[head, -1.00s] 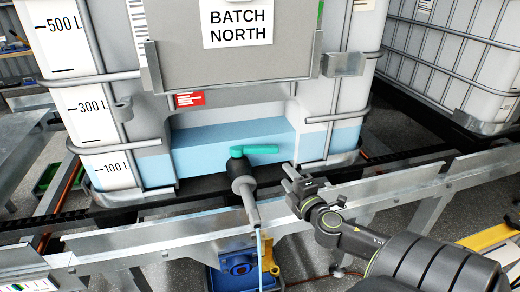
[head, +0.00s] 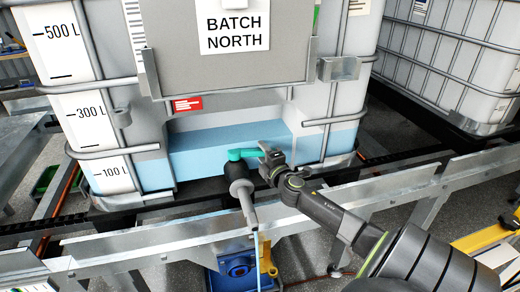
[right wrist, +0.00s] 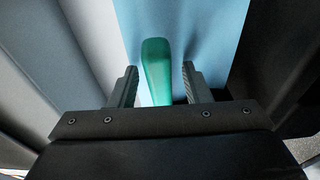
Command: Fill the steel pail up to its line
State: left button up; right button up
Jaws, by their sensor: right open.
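The teal valve handle (head: 243,154) sits on the black outlet valve (head: 237,171) of the tank marked BATCH NORTH (head: 185,145). It points right, across the grey spout (head: 243,198). A thin pale blue line (head: 257,245) runs down from the spout tip; I cannot tell whether it is liquid. My right gripper (head: 267,155) is at the handle's free end. In the right wrist view the handle (right wrist: 156,68) stands between the open fingers (right wrist: 160,84), with a gap to the right finger; contact on the left is unclear. I cannot make out the steel pail. My left gripper is not in view.
A galvanised rail (head: 350,192) runs across in front of the tank, below the spout. Another caged tank (head: 455,70) stands at the right. The tank's pale blue liquid lies near its 100 L mark.

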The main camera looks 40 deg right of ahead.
jog(key=shift+x, duration=1.35)
grip_shut()
